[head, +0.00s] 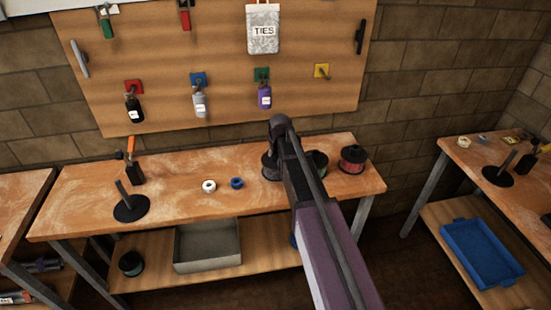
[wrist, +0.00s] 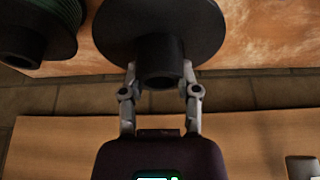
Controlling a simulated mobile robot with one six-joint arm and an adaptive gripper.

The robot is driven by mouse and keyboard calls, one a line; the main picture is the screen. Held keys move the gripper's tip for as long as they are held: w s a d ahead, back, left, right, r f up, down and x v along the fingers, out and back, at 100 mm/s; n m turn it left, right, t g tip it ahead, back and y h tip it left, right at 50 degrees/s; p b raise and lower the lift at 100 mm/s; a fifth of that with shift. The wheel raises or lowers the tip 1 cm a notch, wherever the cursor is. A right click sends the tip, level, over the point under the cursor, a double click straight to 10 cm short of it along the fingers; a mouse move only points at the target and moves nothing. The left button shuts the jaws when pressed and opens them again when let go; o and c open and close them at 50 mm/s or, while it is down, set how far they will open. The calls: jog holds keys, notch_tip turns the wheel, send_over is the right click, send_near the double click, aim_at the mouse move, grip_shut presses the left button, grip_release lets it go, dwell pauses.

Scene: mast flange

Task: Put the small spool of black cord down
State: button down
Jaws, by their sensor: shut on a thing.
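My gripper (wrist: 159,78) is shut on the hub of the small spool of black cord (wrist: 158,22), with one finger on each side. The spool's wide dark flange fills the top middle of the wrist view, and its cord is mostly hidden behind the flange. In the head view my arm hides the gripper. A dark spool (head: 268,166) shows just left of the arm, at the bench (head: 180,196). I cannot tell whether the held spool touches the bench top or hangs just above it.
A spool with green cord (wrist: 68,22) is close beside the held one. A red spool (head: 353,159) stands near the bench's right end. White tape (head: 209,186) and blue tape (head: 237,183) lie mid-bench.

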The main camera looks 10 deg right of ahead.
aim_at(274, 158)
jog(key=shift+w+a, duration=0.2)
jog(key=shift+w, duration=0.25)
jog(key=shift+w+a+f+b, duration=0.1)
jog(key=shift+w+f+b, duration=0.15)
jog(key=shift+f+b, duration=0.05)
jog(key=shift+s+f+b, duration=0.1)
jog(key=shift+f+b, duration=1.45)
jog(key=shift+f, duration=0.2)
jog(key=shift+c, duration=1.7)
grip_release()
jog(key=shift+r, duration=0.1)
jog(key=shift+r, duration=0.1)
jog(key=p+v, duration=1.1)
jog(key=v, duration=0.1)
